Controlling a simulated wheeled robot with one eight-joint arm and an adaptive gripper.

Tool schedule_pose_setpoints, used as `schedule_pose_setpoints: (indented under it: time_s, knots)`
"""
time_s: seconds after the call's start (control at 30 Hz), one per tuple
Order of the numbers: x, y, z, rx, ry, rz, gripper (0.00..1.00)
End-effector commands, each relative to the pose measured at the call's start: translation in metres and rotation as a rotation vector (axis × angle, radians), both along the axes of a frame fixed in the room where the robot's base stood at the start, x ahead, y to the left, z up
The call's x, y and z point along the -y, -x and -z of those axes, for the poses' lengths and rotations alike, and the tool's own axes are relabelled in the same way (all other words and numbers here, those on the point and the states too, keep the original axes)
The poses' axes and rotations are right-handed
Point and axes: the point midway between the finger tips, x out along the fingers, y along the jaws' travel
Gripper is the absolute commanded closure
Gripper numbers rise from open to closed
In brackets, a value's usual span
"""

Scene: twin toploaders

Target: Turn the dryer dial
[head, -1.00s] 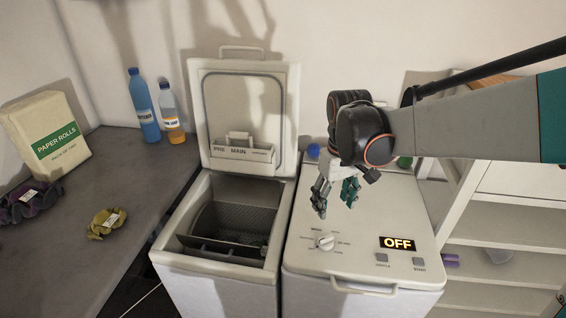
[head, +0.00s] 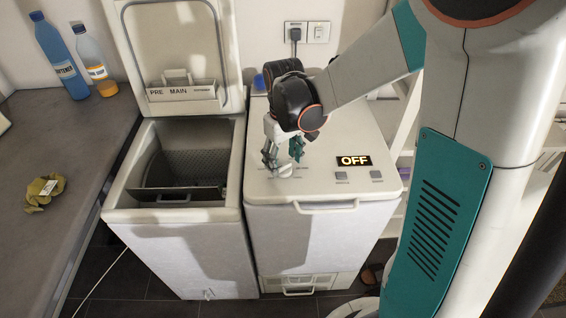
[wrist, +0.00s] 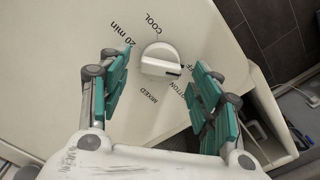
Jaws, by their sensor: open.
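The dryer (head: 335,205) is the white right-hand machine, with a lit "OFF" display (head: 354,160) on its top. Its white round dial (wrist: 160,60) has a raised grip bar with a dark mark at its right end, towards the partly hidden label by the right finger. Labels "20 min", "COOL" and "MIXED" show around it. My gripper (head: 284,157) is open over the dial, pointing down. In the wrist view its teal-padded fingers stand on either side of the dial, with gaps between; I see no contact. In the head view the dial (head: 284,171) is mostly hidden behind the fingers.
The left toploader (head: 180,222) stands close beside the dryer with its lid (head: 178,45) up. Two buttons (head: 342,174) sit below the display. A dark counter (head: 75,140) at left holds two bottles and a yellow cloth (head: 43,190). A wall socket (head: 295,32) is behind.

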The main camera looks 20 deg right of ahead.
Motion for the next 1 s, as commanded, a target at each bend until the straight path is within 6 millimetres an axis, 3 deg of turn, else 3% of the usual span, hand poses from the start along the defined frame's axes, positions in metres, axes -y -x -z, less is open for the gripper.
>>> schedule_pose_setpoints:
  time_s: [0.4,0.6,1.0]
  knots:
    - [0.0001,0.0002,0.0075,0.0,0.0,0.0,0.42]
    - [0.0001,0.0002,0.0075,0.0,0.0,0.0,0.86]
    - [0.0001,0.0002,0.0073,0.0,0.0,0.043,0.86]
